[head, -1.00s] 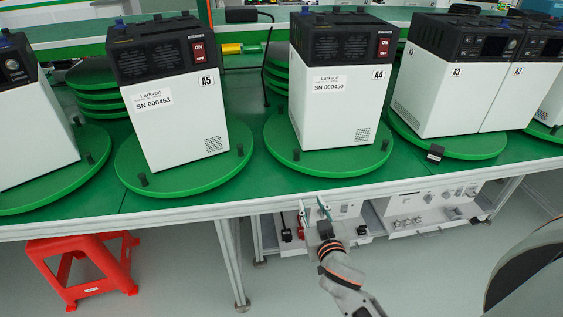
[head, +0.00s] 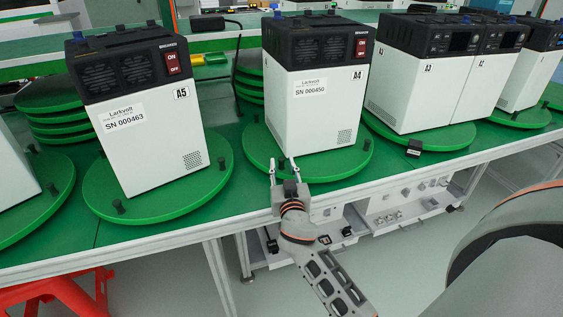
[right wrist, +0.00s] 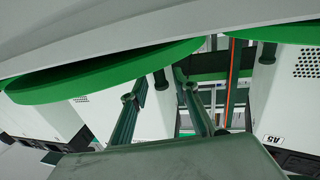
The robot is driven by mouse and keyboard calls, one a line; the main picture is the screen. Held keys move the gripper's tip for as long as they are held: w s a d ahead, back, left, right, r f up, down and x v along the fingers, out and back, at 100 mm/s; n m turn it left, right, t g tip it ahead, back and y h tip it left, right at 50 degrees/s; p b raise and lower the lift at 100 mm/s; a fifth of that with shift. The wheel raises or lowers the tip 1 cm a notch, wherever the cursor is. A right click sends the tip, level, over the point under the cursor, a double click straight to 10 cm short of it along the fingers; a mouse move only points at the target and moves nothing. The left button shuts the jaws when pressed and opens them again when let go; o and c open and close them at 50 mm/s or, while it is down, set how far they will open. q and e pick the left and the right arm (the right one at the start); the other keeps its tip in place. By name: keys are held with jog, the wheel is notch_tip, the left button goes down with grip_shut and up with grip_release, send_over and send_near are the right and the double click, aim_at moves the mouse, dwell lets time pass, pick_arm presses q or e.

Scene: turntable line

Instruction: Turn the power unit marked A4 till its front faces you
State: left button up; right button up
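The power unit A4 (head: 322,111) is a white box with a black top, standing on a round green turntable (head: 330,172). The side toward me bears the label SN 000450, a vent grille, dark louvres and a red ON/OFF breaker; no display shows on it. My right gripper (head: 286,164) is at the turntable's front left rim, fingers pointing away from me. In the right wrist view its two fingers (right wrist: 164,108) stand apart, with a dark peg (right wrist: 161,80) beyond and between them in the picture. Contact cannot be told. My left gripper is out of view.
Unit A5 (head: 150,140) stands on its turntable (head: 165,207) to the left, units A3 (head: 405,95) and A2 (head: 482,85) to the right. A red stool (head: 50,292) is below the table's edge.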

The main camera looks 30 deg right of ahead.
jog(key=shift+x, duration=1.1)
grip_shut()
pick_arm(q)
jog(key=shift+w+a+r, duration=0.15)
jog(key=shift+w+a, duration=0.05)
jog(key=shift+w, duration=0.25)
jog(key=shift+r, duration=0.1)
